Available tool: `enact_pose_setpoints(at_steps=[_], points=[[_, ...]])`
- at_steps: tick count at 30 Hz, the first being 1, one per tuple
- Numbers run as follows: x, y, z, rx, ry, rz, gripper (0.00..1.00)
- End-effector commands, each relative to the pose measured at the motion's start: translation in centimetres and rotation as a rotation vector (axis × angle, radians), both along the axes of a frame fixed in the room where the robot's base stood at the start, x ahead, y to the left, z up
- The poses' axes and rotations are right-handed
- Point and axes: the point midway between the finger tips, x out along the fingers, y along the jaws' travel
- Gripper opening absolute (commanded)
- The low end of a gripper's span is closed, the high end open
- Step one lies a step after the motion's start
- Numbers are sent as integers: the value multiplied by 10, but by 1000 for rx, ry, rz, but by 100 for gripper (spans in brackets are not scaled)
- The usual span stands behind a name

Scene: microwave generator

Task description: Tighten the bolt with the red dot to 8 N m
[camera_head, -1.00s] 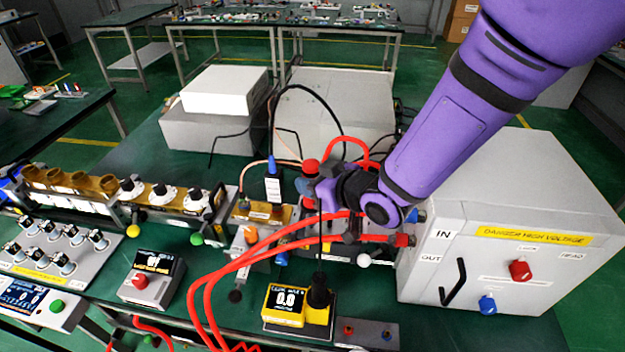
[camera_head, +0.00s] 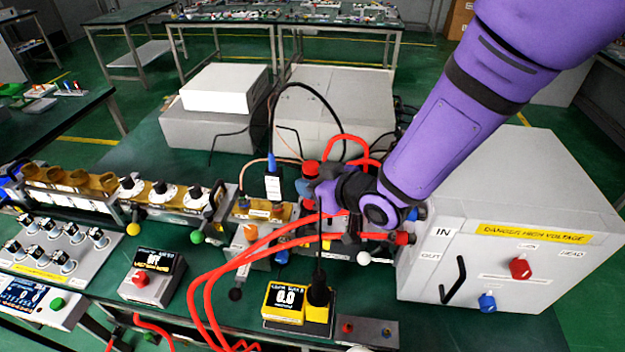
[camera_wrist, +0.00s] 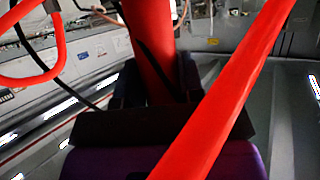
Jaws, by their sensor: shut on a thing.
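My gripper (camera_head: 318,190) is over the line of components left of the grey high-voltage cabinet. In the wrist view its dark fingers (camera_wrist: 155,90) are closed around an upright red cylinder (camera_wrist: 150,45), likely a tool handle. A red top (camera_head: 310,168) shows just above the gripper in the head view. A thin black cord runs from below the gripper to a black cup on a yellow unit (camera_head: 284,303), whose display reads 0.0. I cannot make out the bolt with the red dot; the gripper and red hoses cover that area.
Red hoses (camera_head: 215,285) loop in front of and around my gripper; one crosses close in the wrist view (camera_wrist: 225,95). The grey cabinet (camera_head: 510,220) stands right. A blue-tipped probe (camera_head: 272,180) stands left. A red-button box (camera_head: 150,280) is front left.

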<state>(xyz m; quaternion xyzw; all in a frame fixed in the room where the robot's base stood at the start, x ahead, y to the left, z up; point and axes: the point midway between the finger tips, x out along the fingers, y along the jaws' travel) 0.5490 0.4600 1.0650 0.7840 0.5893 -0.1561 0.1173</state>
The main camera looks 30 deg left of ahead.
Motion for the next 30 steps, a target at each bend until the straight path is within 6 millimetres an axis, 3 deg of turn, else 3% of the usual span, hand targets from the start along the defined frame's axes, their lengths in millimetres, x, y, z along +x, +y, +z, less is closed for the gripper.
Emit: enact_pose_setpoints(at_steps=[30], points=[[0, 0, -6, 0, 1, -1, 7]])
